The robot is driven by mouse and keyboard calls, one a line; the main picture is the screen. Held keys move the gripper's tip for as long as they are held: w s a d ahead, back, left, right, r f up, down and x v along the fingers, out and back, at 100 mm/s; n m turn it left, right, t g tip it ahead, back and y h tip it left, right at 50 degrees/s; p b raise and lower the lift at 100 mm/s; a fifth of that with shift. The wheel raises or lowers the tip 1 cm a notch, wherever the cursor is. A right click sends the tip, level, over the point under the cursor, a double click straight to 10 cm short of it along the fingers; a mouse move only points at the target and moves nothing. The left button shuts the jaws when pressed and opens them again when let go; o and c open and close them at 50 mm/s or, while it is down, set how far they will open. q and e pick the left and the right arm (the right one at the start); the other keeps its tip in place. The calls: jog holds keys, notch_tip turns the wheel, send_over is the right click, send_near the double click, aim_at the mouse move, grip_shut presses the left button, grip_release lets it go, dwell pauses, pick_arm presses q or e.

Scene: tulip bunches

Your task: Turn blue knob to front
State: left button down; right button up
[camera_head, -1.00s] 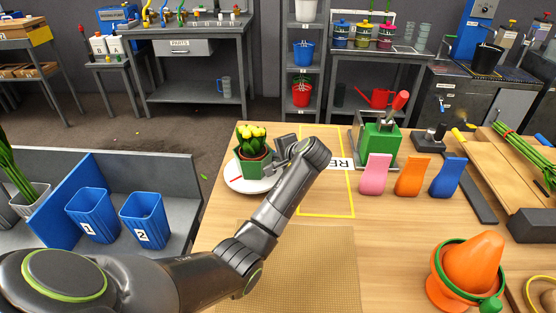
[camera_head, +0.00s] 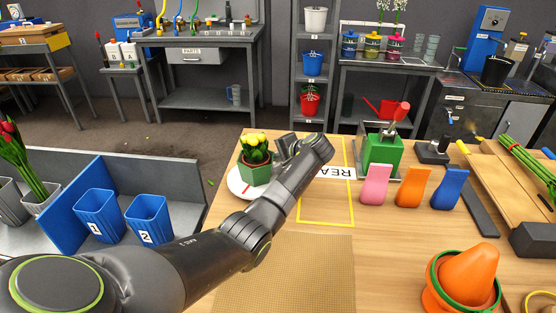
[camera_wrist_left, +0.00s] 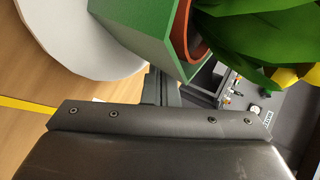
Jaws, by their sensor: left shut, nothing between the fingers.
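I cannot make out a blue knob in either view. A green planter (camera_head: 256,172) with a brown pot and yellow flowers stands on a white disc (camera_head: 236,184) with a red line, on the wooden table. My left gripper (camera_head: 284,144) is at the planter's right, its arm reaching in from the lower left. In the left wrist view the planter (camera_wrist_left: 140,30) and white disc (camera_wrist_left: 85,35) are close beyond the dark fingers (camera_wrist_left: 160,88). The fingers are shut and empty; whether they touch the planter is unclear. My right gripper is out of view.
An orange cone (camera_head: 468,275) is at the lower right. The yellow-outlined area (camera_head: 325,222) is mostly clear.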

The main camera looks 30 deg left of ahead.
pick_arm(q)
jog(key=shift+w+a+n+g+b, duration=0.35)
jog(key=shift+a+n+g+b, duration=0.4)
jog(key=shift+n+g, duration=0.35)
jog(key=shift+a+y, duration=0.25)
jog(key=shift+y, duration=0.05)
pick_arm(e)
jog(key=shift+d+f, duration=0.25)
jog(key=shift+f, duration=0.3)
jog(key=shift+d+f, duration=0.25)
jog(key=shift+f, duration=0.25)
pick_arm(q)
jog(key=shift+w+a, duration=0.1)
jog(key=shift+a, duration=0.1)
